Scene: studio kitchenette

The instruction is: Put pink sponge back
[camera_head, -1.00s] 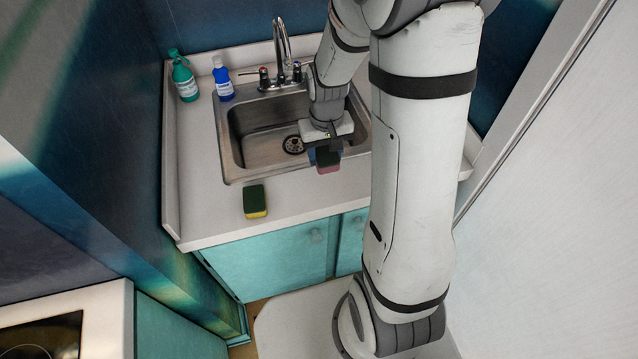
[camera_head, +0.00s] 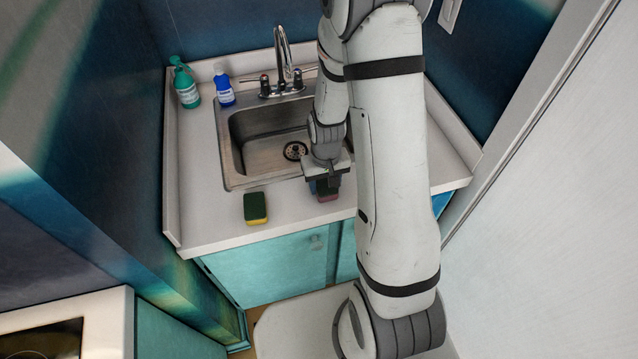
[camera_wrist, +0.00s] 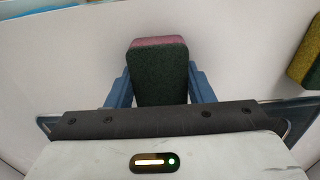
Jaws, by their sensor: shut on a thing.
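The pink sponge (camera_head: 327,194) has a dark green scouring top and a pink lower layer. My gripper (camera_head: 323,186) is shut on it, near the front edge of the counter and in front of the sink. In the wrist view the sponge (camera_wrist: 158,75) is between the two blue fingers of my gripper (camera_wrist: 160,85). I cannot tell whether its underside touches the counter. A yellow sponge with a dark green top (camera_head: 256,208) lies on the counter to the left. Part of that yellow sponge (camera_wrist: 307,58) also shows at the wrist view's right edge.
The metal sink (camera_head: 232,160) with a faucet (camera_head: 283,60) lies behind my gripper. A green bottle (camera_head: 186,88) and a blue bottle (camera_head: 223,88) stand at the back left. The counter (camera_head: 195,215) is bare left of the yellow sponge. A wall stands at the right.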

